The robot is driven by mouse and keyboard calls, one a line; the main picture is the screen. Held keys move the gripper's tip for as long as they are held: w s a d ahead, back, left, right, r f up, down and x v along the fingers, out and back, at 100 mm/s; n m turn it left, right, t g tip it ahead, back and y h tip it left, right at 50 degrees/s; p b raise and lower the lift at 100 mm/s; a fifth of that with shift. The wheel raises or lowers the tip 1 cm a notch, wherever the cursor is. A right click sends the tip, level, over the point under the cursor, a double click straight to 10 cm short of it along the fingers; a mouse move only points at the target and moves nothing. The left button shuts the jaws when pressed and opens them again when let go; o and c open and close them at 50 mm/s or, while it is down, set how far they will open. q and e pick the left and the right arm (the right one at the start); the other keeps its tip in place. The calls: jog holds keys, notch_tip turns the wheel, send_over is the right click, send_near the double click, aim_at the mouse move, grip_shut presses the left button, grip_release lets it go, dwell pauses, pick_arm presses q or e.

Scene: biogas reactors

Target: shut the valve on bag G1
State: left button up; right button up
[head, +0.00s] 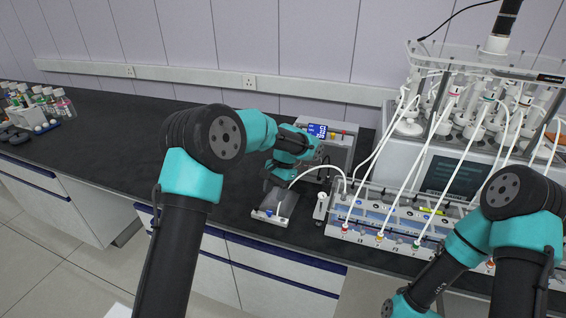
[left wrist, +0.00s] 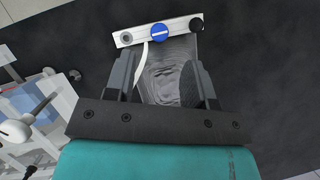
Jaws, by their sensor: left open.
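A grey foil gas bag (head: 281,204) lies on the dark bench, with a white bar along its near edge. A blue valve knob (head: 268,212) sits on that bar. No label reading G1 is legible. In the left wrist view the bag (left wrist: 165,75) is between my fingers, and the blue valve (left wrist: 160,32) is beyond the fingertips with its pale slot running across, roughly along the bar. A white tube runs to the bar beside the valve. My left gripper (left wrist: 160,63) is open and empty above the bag; it also shows in the head view (head: 276,182). My right gripper is out of view.
A rack (head: 345,212) with coloured ports and white tubes stands right of the bag. A grey instrument box (head: 340,150) is behind it, and the reactor unit (head: 470,165) is at the right. Bottles (head: 50,100) stand far left. The bench left of the bag is clear.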

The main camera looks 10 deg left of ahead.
pick_arm(q)
jog(key=v, duration=1.1)
jog(key=shift+a, duration=0.1)
